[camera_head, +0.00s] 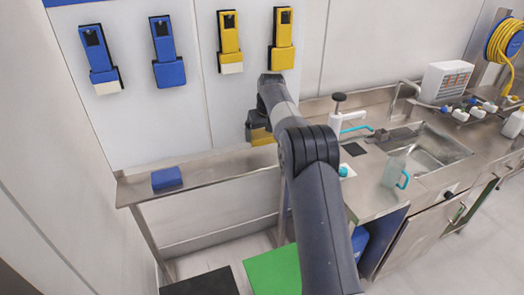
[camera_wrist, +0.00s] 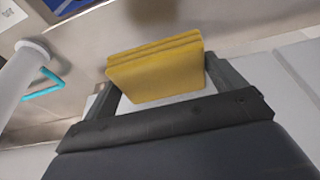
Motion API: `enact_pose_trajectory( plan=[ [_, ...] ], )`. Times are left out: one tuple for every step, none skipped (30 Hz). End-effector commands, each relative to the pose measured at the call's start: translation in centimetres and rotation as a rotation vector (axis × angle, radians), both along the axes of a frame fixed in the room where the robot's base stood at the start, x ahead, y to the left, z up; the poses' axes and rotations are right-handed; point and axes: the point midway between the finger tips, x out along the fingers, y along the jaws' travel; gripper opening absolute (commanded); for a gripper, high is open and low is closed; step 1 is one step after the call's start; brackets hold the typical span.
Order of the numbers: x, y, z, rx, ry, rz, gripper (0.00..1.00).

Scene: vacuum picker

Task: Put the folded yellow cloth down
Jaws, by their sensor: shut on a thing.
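The folded yellow cloth (camera_wrist: 156,68) is between the two fingers of my gripper (camera_wrist: 160,85) in the wrist view. My gripper is shut on it, and its folded layers show along the top. In the head view the yellow cloth (camera_head: 262,136) shows only as a small part below my gripper (camera_head: 259,128), near the back edge of the steel counter. My arm hides the rest. I cannot tell whether the cloth touches the counter.
A folded blue cloth (camera_head: 167,179) lies on the narrow steel shelf (camera_head: 215,166) at left, with bare steel beside it. A clear jug (camera_head: 394,172) stands before the sink (camera_head: 430,148). Blue and yellow holders hang on the wall.

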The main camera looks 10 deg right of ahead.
Motion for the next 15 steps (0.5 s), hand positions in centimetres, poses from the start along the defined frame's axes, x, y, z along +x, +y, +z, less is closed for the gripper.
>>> enact_pose_trajectory(
  plan=[
    [-0.1,0.0,-1.1,0.0,0.005,0.0,0.54],
    [-0.1,0.0,-1.7,0.0,0.004,0.0,0.54],
    [-0.1,0.0,-2.4,0.0,0.004,0.0,0.54],
    [-0.1,0.0,-2.8,0.0,0.003,0.0,0.54],
    [-0.1,0.0,-3.1,0.0,0.003,0.0,0.54],
    [0.0,0.0,-3.5,0.0,0.001,0.0,0.54],
    [0.0,0.0,-3.7,0.0,0.001,0.0,0.54],
    [0.0,0.0,-3.9,0.0,0.001,0.0,0.54],
    [0.0,0.0,-4.1,0.0,0.0,0.0,0.54],
    [0.0,0.0,-4.4,0.0,0.0,0.0,0.54],
    [0.0,0.0,-4.7,0.0,0.0,0.0,0.54],
    [-0.1,0.0,-5.2,0.0,0.003,0.0,0.54],
    [-0.1,0.0,-5.6,0.0,0.003,0.0,0.54],
    [0.0,0.0,-6.1,0.0,0.003,0.0,0.54],
    [-0.1,0.0,-6.7,0.0,0.004,0.0,0.54]
  ],
)
